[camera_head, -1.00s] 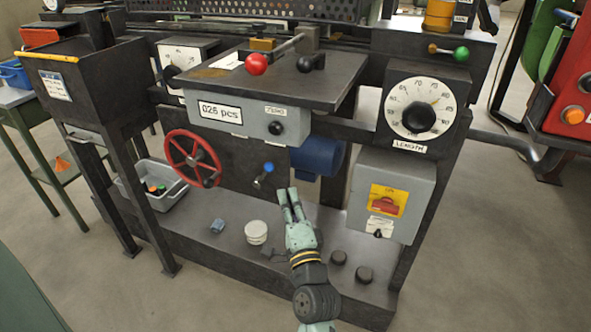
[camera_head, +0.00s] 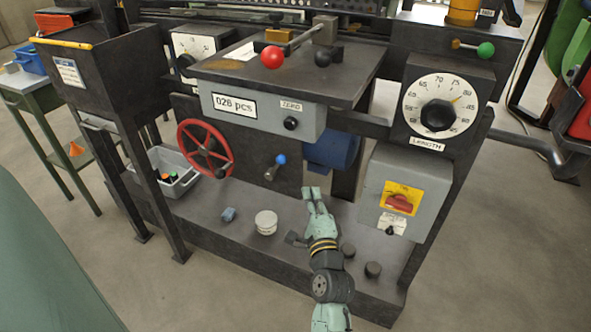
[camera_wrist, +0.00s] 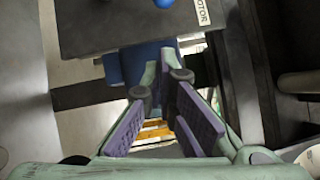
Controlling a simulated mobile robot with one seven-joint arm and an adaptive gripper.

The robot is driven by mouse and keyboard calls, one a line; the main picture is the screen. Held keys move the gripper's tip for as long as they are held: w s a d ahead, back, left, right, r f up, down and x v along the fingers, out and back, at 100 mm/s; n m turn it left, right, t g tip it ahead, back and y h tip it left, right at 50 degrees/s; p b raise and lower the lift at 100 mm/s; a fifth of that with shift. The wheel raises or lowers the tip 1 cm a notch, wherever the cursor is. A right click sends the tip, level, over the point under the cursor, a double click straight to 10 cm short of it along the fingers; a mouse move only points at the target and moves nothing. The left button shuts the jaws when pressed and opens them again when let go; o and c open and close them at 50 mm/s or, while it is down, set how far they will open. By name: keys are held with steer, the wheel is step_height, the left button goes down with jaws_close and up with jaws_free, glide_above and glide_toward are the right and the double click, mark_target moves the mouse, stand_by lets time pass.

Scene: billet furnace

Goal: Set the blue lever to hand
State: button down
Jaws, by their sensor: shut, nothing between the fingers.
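The blue lever (camera_head: 281,159) sticks out of the dark front panel between the red handwheel and the blue motor. Its blue knob is up and to the right of its grey pivot (camera_head: 270,174). I cannot read any position marks beside it. My gripper (camera_head: 312,192) is below and to the right of the lever, apart from it in the picture. It is shut and empty, its fingers pointing up toward the machine. In the wrist view my gripper (camera_wrist: 163,82) shows below a dark panel labelled MOTOR. A blue knob (camera_wrist: 163,3) is cut by the top edge there.
The red handwheel (camera_head: 205,148) is left of the lever and the blue motor (camera_head: 332,148) right. A grey switch box (camera_head: 403,190) with a red switch stands further right.

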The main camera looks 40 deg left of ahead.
mark_target(276, 168)
steer(key=w+a+p, duration=0.1)
steer(key=a, duration=0.1)
steer(key=w+a+r+p, duration=0.1)
steer(key=a, duration=0.2)
steer(key=w+a, duration=0.1)
steer(key=a, duration=0.2)
steer(key=shift+w+a+r+p, duration=0.1)
steer(key=shift+w+r+p, duration=0.15)
steer(key=shift+w+p, duration=0.15)
steer(key=shift+w, duration=0.1)
